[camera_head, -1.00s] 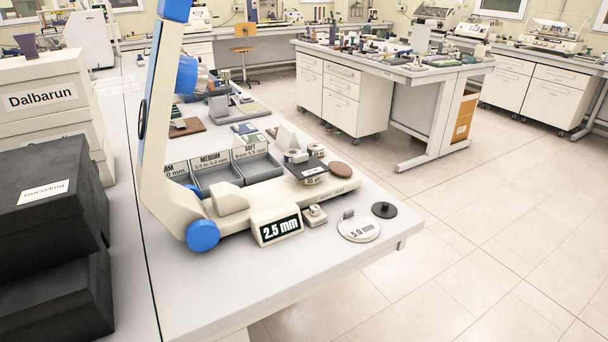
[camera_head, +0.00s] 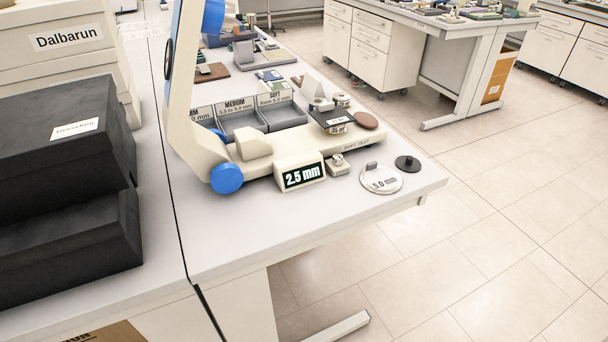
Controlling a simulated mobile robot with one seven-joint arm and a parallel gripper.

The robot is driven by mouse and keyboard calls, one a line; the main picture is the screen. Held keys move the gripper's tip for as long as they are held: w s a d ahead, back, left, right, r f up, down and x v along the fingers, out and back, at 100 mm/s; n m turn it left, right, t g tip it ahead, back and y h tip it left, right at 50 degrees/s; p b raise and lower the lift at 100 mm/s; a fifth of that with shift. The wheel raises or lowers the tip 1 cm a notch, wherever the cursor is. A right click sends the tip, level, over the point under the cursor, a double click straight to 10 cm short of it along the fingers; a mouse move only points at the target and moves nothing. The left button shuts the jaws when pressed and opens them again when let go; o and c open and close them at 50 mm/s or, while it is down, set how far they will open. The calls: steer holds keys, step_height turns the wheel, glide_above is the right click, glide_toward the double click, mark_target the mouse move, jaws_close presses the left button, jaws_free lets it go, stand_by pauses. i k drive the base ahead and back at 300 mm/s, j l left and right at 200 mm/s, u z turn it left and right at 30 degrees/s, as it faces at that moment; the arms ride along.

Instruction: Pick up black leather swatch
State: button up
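A small black square piece (camera_head: 322,117), which looks like the black leather swatch, lies flat on the front end of the cream tester (camera_head: 275,150). A label marked with small text sits just below its front edge. The tester has a tall cream upright with blue round parts and a display (camera_head: 303,176) reading 2.5 mm. My gripper is not in view, and nothing visible holds the swatch.
A brown disc (camera_head: 367,121) lies right beside the swatch. Grey labelled trays (camera_head: 282,113) stand behind the tester. A white 5.0 disc (camera_head: 381,179) and a black knobbed disc (camera_head: 408,163) lie near the table's right corner. Dark boxes (camera_head: 60,150) stack at left. The table front is bare.

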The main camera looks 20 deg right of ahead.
mark_target(328, 115)
steer(key=i+l+u, duration=0.15)
steer(key=l+u, duration=0.15)
steer(key=l, duration=0.55)
steer(key=l+u, duration=0.35)
steer(key=l, duration=0.55)
steer(key=i, duration=0.05)
